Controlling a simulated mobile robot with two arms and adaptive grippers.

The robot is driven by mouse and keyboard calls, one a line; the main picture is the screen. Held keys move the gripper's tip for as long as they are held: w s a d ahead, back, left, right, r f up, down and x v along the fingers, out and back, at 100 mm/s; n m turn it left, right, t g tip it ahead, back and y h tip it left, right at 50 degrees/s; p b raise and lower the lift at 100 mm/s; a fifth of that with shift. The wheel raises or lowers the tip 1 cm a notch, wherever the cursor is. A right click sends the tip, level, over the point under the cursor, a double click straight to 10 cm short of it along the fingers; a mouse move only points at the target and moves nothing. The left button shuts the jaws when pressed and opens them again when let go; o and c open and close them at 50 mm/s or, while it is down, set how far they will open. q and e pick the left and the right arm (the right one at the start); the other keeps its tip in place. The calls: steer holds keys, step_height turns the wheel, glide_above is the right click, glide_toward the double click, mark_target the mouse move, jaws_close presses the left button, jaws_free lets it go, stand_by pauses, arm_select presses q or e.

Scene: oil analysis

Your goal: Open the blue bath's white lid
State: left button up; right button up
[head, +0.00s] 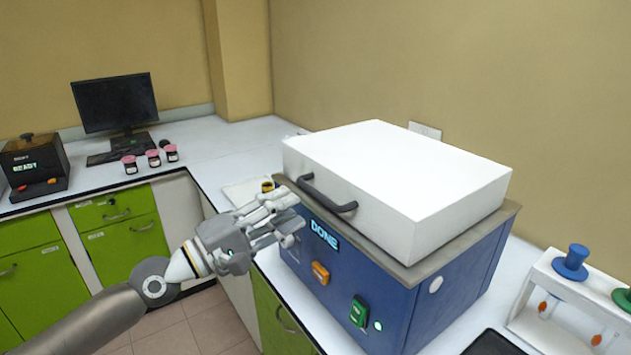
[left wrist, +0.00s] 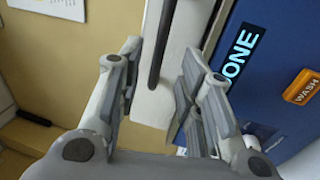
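The blue bath (head: 345,285) stands on the counter at the right in the head view, with a lit "DONE" display. Its white lid (head: 400,175) lies closed on top. A dark handle (head: 328,197) is on the lid's front face. My left gripper (head: 290,212) is open in front of the bath, just left of and below the handle. In the left wrist view, the handle (left wrist: 162,45) runs between and beyond the spread fingers (left wrist: 158,75), against the white lid (left wrist: 185,30). I see no contact with it. My right gripper is out of view.
A small yellow-and-black item (head: 267,186) sits behind my gripper. Several pink-lidded jars (head: 153,158), a monitor (head: 115,103) and a "READY" device (head: 33,165) stand on the left counter.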

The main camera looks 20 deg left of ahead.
mark_target(316, 190)
arm_select(q)
steer(key=p+x, duration=0.3)
steer(key=x, duration=0.2)
steer(key=shift+w+d+r+p, duration=0.2)
steer(key=shift+d+r+p, duration=0.05)
steer(key=shift+p, duration=0.05)
steer(key=shift+w+d, duration=0.4)
steer(key=shift+w, duration=0.1)
steer(key=shift+w+d+f, duration=0.1)
steer(key=c, duration=0.7)
jaws_close()
